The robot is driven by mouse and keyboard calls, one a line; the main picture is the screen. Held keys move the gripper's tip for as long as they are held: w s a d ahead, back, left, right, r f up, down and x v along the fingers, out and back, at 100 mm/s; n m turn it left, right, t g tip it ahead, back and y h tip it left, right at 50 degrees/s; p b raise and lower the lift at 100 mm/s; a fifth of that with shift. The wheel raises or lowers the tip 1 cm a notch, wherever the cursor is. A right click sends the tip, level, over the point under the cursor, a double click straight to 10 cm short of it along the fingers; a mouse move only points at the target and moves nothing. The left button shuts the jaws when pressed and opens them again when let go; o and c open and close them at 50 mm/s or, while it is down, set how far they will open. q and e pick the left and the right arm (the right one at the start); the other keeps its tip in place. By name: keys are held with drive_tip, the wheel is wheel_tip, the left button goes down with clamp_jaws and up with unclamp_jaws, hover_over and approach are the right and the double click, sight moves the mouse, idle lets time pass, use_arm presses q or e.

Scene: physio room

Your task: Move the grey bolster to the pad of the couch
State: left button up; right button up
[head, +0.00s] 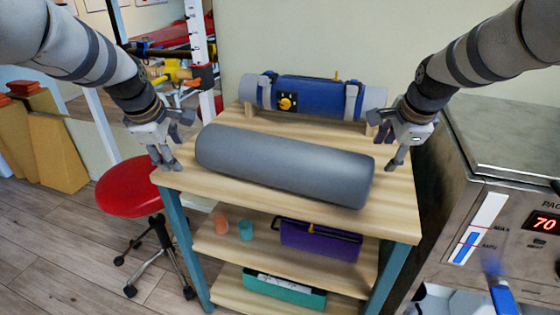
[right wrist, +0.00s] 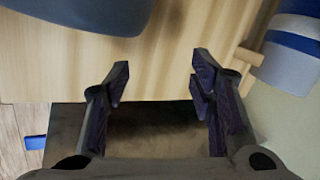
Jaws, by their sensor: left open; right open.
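The grey bolster (head: 285,165) lies on its side across the top shelf of a wooden trolley (head: 400,218). My left gripper (head: 168,160) is open and empty, beside the bolster's left end and apart from it. My right gripper (head: 397,158) is open and empty, just beyond the bolster's right end. In the right wrist view the open fingers (right wrist: 158,85) point over the trolley top, and a dark rounded part of the bolster (right wrist: 90,14) shows at the top edge. The couch pad cannot be made out for certain in either view.
Lower shelves hold a purple item (head: 318,240) and a teal box (head: 284,288). A red stool (head: 138,186) stands left; a steel heater unit (head: 500,190) reading 70 stands close on the right.

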use_arm(q)
drive_tip(key=x, duration=0.5)
use_arm(e)
drive_tip(key=x, duration=0.5)
use_arm(q)
drive_tip(key=shift+w+d+f, duration=0.15)
drive_tip(key=shift+d+f, duration=0.05)
use_arm(e)
drive_tip(key=shift+w+a+f, duration=0.15)
drive_tip(key=shift+a+f, duration=0.05)
use_arm(q)
drive_tip(key=shift+d, duration=0.35)
use_arm(e)
drive_tip(key=shift+a, duration=0.35)
use_arm(q)
drive_tip(key=shift+d+r, duration=0.1)
drive_tip(key=shift+d, duration=0.15)
use_arm(e)
drive_tip(key=shift+a+r, duration=0.1)
drive_tip(key=shift+a, duration=0.15)
